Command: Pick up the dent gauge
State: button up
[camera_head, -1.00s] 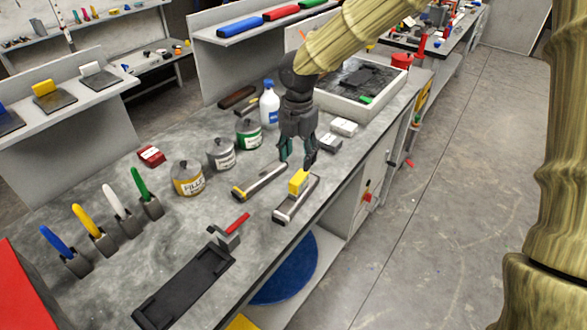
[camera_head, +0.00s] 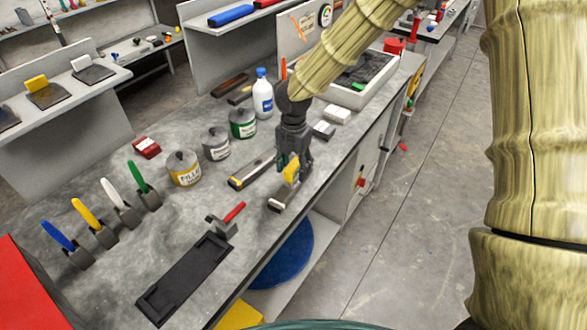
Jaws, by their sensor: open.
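A similar flat metal bar with a yellow end (camera_head: 251,170) lies just left of my gripper.
Cans stand left, including a yellow filler can (camera_head: 184,169) and a green-labelled can (camera_head: 243,123), with a white bottle (camera_head: 262,96) behind. A black tray (camera_head: 186,279) and red-handled tool (camera_head: 225,222) lie in front. Coloured-handled scrapers (camera_head: 117,205) stand left.

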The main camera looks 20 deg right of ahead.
jog(key=shift+w+f, duration=0.1)
jog(key=shift+f, duration=0.75)
grip_shut()
